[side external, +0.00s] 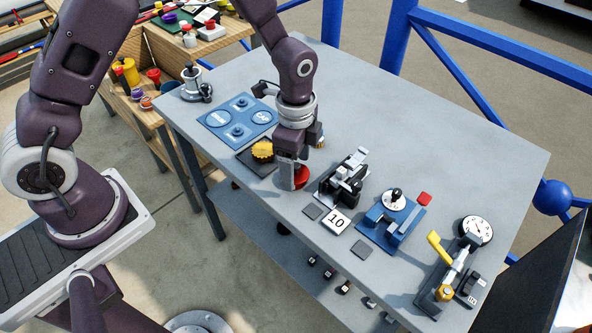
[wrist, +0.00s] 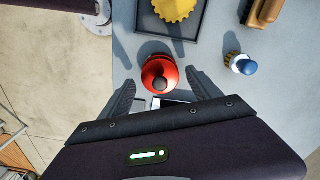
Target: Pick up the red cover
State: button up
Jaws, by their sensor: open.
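The red cover (side external: 301,177) is a round red piece on the grey table, partly hidden behind my gripper (side external: 291,180) in the side view. In the wrist view the red cover (wrist: 160,70) shows from above with a dark knob in its middle. My gripper (wrist: 160,80) is open, with one dark finger to the left and one to the right of the cover's near part. I cannot tell whether either finger touches it.
A yellow toothed piece (side external: 263,150) sits on a dark square tray (side external: 246,160) beside my gripper. A black device (side external: 345,180) and a number 10 tile (side external: 336,221) stand to the right. A blue panel (side external: 232,135) lies behind. The table's front edge is close.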

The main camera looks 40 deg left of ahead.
aim_at(296, 165)
grip_shut()
notch_tip(296, 165, up, 8)
jog(key=shift+r, duration=0.1)
jog(key=shift+s+r, duration=0.1)
jog(key=shift+r, duration=0.15)
jog(key=shift+s+f+t, duration=0.4)
jog(key=shift+s+f, duration=0.1)
jog(key=shift+f, duration=3.55)
